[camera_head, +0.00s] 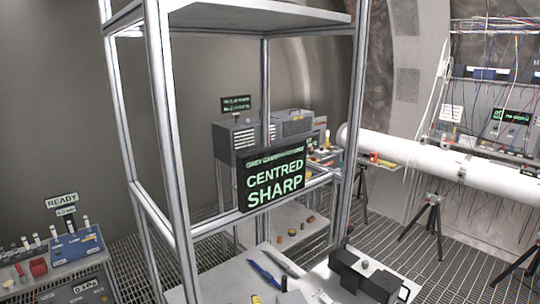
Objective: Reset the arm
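Neither my arm nor my gripper shows in the head camera view, so its pose and its fingers cannot be seen. A metal frame rack (167,150) stands in the foreground with a pale top shelf (235,14). A dark display (273,178) on the rack reads "CENTRED SHARP" in green letters. Below it is a light bench top (225,280) with a blue-handled tool (264,273), a grey tool (279,262) and a black block-shaped device (362,276).
A blue box (77,245) and a "READY" sign (62,200) are at the lower left. A grey cabinet (245,138) stands behind the rack. A white pipe (440,155) on tripods (431,218) crosses the right. Grating floor (385,240) is open between them.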

